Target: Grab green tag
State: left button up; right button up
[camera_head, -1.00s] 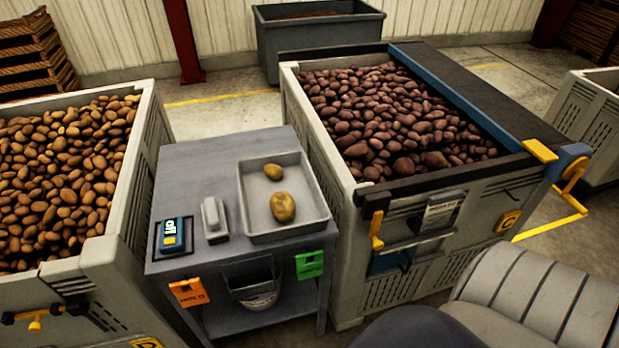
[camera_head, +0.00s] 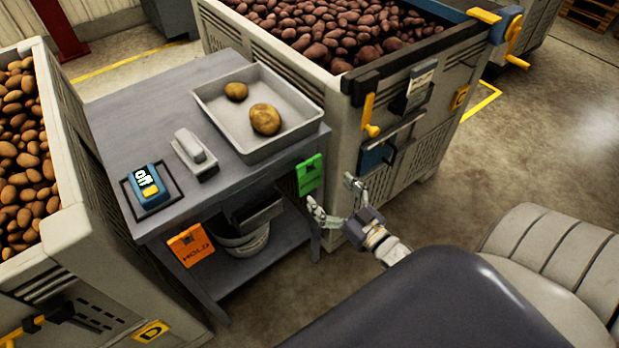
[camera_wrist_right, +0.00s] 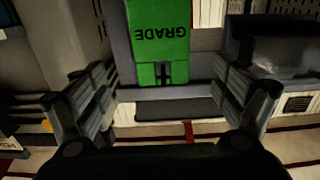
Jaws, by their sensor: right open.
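The green tag (camera_head: 310,175) hangs on the right front edge of the grey table. In the right wrist view the green tag (camera_wrist_right: 160,40) shows upside-down lettering reading GRADE and a dark clip at its end. My right gripper (camera_head: 332,200) is open and empty, just right of and slightly below the tag in the head view. In the right wrist view its two fingers (camera_wrist_right: 163,100) stand apart on either side of the tag's line, with the tag beyond them. I see no contact with the tag. My left gripper is not in view.
An orange HOLD tag (camera_head: 191,245) hangs on the table's left front. A crate of red potatoes (camera_head: 345,115) stands close right of the tag.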

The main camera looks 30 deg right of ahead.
aim_at(310, 175)
jog(key=w, duration=0.5)
jog(key=w+a, duration=0.1)
jog(key=w, duration=0.2)
jog(key=shift+w+f, duration=0.1)
jog(key=shift+w, duration=0.25)
jog(key=c, duration=1.2)
